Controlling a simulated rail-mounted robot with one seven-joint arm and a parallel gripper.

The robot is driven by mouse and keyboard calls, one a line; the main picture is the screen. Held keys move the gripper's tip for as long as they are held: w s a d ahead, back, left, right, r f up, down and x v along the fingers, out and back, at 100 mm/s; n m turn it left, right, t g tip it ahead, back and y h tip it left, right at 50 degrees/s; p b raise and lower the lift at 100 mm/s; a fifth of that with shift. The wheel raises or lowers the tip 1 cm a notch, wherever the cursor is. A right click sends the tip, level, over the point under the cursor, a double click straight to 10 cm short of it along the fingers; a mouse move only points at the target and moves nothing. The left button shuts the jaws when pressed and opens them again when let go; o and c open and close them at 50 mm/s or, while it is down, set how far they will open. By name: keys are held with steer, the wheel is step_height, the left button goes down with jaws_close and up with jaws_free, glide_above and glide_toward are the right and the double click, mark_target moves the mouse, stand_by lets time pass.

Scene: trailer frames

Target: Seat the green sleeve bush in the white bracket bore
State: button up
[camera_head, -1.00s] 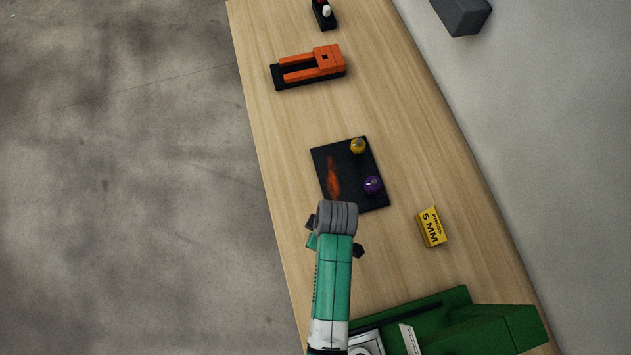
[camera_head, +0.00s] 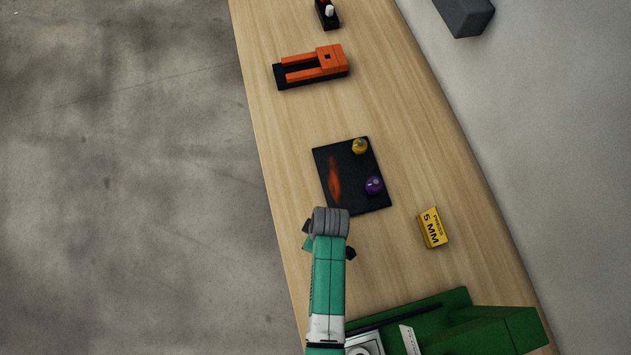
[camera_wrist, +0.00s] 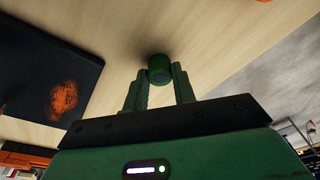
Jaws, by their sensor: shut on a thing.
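My gripper (camera_wrist: 160,88) is shut on the green sleeve bush (camera_wrist: 159,69), which sits between the fingertips in the wrist view. The bush's round end shows, above the bare wooden table. In the head view my arm hides the bush and the fingers. A white and grey part (camera_head: 366,343) lies on a green base (camera_head: 459,298) at the bottom edge, partly behind my arm and cut off. I cannot tell whether it is the white bracket, and no bore shows.
A black mat (camera_head: 331,157) with an orange mark holds a yellow knob (camera_head: 360,146) and a purple knob (camera_head: 374,185). A yellow "PRESS 5 MM" block (camera_head: 433,228) stands to the right. An orange fixture (camera_head: 331,59) lies farther up. Bare table lies between.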

steer(key=shift+r, duration=0.15)
steer(key=shift+r, duration=0.25)
steer(key=r, duration=0.2)
steer(key=shift+s+r, duration=0.35)
steer(key=shift+r, duration=0.05)
steer(key=s, duration=0.5)
steer(key=s+d+r, duration=0.1)
steer(key=s, duration=0.4)
steer(key=s+d, duration=0.1)
steer(key=s, duration=0.4)
steer(key=shift+d+r+b, duration=0.2)
steer(key=shift+r+b, duration=0.05)
steer(key=shift+b, duration=0.15)
